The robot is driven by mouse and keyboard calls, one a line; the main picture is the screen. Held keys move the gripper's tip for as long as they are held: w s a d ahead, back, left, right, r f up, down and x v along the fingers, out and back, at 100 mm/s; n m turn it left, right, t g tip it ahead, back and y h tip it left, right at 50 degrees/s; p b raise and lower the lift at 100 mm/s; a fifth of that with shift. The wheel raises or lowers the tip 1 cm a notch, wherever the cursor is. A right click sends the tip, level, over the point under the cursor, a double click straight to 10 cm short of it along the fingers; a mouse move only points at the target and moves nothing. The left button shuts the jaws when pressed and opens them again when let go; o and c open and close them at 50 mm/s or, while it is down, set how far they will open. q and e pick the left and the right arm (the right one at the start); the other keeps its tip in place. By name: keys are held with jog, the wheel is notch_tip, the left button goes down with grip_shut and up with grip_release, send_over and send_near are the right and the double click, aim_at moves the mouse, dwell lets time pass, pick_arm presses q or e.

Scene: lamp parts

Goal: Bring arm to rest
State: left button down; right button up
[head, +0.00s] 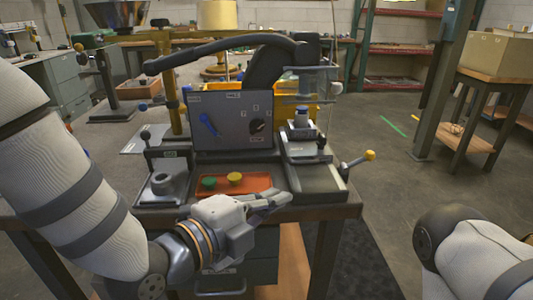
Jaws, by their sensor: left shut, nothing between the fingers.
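My left gripper (277,204) is shut and empty. It is at the front edge of the workbench, in front of the orange-red tray, with its fingers pointing right. My left arm comes in from the left side of the head view. My right arm shows only in part at the lower right, and its gripper is out of view.
The bench holds a grey panel (217,123) with a blue lever, a tray (257,183) with a green and a yellow piece, and a fixture (305,147) at right. A lever with a yellow knob (369,156) sticks out right. Open floor lies to the right.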

pick_arm(q)
jog(key=s+a+f+n+g+y+p, duration=0.1)
jog(key=s+a+f+n+g+y, duration=0.1)
jog(key=s+a+f+n, duration=0.4)
jog(key=s+a+f+n+g+y, duration=0.2)
jog(key=s+f+n+y, duration=0.1)
jog(key=f, duration=0.6)
jog(key=s+a+f+n+g+y+p, duration=0.1)
jog(key=s+a+f+n+g+y, duration=0.1)
jog(key=s+a+f+n, duration=0.4)
jog(key=s+a+f+n+g+y, duration=0.1)
jog(key=s+a+f+n+g, duration=0.1)
jog(key=s, duration=0.6)
jog(key=s+a+f+n+g+y, duration=0.2)
jog(key=s+a+n, duration=0.3)
jog(key=s, duration=0.3)
jog(key=s+a+f+n+g+y, duration=0.1)
jog(key=s+a+f+n+g, duration=0.2)
jog(key=s, duration=0.5)
jog(key=shift+s+a+f+g+p, duration=0.3)
jog(key=shift+a+f+g+p, duration=0.1)
jog(key=shift+a+g, duration=0.1)
pick_arm(e)
jog(key=shift+t, duration=0.7)
jog(key=w+r, duration=0.3)
jog(key=shift+w+r, duration=0.15)
jog(key=shift+r, duration=0.05)
